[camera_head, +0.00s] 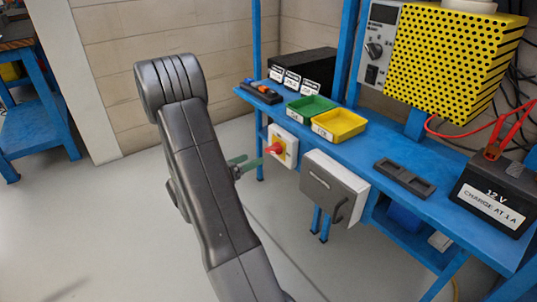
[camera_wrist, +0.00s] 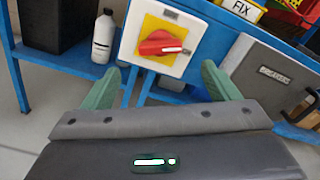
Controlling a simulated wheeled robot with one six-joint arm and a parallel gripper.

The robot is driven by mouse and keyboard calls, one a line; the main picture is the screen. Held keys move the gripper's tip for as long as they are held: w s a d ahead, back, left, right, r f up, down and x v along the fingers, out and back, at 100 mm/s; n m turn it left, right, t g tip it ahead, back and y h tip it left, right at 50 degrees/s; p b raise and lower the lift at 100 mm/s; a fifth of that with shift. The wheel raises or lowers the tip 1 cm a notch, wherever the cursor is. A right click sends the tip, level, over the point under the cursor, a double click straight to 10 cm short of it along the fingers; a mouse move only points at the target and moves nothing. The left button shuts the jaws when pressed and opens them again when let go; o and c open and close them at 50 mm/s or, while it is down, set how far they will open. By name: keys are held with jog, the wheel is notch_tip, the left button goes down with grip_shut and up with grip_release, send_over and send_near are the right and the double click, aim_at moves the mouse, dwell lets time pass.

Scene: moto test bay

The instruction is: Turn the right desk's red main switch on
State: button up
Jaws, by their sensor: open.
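The red main switch (camera_head: 275,149) is a rotary knob on a yellow plate in a white box (camera_head: 291,149), mounted on the front of the blue desk (camera_head: 300,123). In the wrist view the red knob (camera_wrist: 160,43) sits ahead, between the fingers, with its white-marked handle lying roughly sideways. My gripper (camera_head: 245,162) has green fingers and is open. In the wrist view its fingertips (camera_wrist: 160,78) stand left and right of and below the knob. I see no contact with the knob; the exact gap is hard to tell.
A grey-fronted box with a handle (camera_head: 334,187) hangs right of the switch. Green (camera_head: 311,108) and yellow (camera_head: 339,124) trays, a 12 V battery (camera_head: 497,192) and a yellow perforated cover (camera_head: 455,60) are on or above the desk. A white bottle (camera_wrist: 103,38) stands left of the switch. Floor at left is clear.

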aim_at(270, 151)
jog(key=b+x, duration=0.1)
jog(key=x, duration=0.7)
jog(key=shift+d, duration=0.1)
